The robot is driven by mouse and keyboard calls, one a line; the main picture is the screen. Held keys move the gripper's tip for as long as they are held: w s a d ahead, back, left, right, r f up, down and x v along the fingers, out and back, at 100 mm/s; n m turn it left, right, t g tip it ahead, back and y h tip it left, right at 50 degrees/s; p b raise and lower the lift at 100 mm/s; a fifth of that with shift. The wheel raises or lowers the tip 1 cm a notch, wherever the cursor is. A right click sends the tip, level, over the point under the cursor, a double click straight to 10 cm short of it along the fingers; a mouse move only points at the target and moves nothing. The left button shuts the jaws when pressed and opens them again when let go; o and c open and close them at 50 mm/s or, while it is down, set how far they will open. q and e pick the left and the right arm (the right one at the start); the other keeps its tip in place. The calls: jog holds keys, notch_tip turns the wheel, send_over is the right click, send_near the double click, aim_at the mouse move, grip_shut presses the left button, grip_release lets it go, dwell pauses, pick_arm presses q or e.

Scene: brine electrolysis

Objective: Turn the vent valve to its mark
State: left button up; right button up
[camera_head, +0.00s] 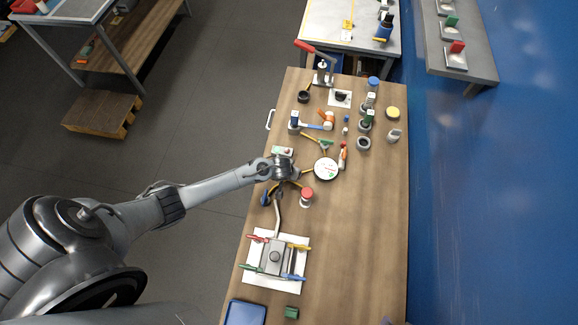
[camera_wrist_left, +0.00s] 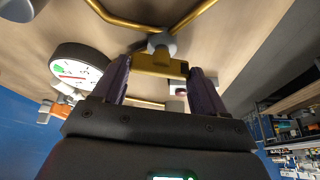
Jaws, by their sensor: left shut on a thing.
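The vent valve shows in the left wrist view as a yellow handle (camera_wrist_left: 157,65) under a grey rounded hub, where brass-yellow pipes meet. My left gripper (camera_wrist_left: 160,76) is shut on this handle, with a dark purple finger on each side. In the head view my left gripper (camera_head: 284,172) is over the pipework, just left of the round white gauge (camera_head: 326,168), and it hides most of the valve. The gauge (camera_wrist_left: 82,70) is also at the left of the wrist view. I cannot make out the valve's mark. My right gripper is not in view.
A red-capped container (camera_head: 306,194) stands close to the lower right of the gripper. A grey block with coloured levers (camera_head: 275,257) sits on a white sheet nearer the front. Jars and bottles crowd the far part of the wooden table (camera_head: 350,240). Its front right is bare.

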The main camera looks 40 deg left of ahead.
pick_arm(q)
jog(key=shift+n+y+p, duration=0.4)
jog(key=shift+n, duration=0.9)
jog(key=shift+w, duration=0.1)
jog(key=o, duration=1.1)
jog(key=shift+c, duration=0.2)
jog(key=v, duration=1)
jog(key=shift+d+r, duration=0.15)
jog(key=shift+r, duration=0.25)
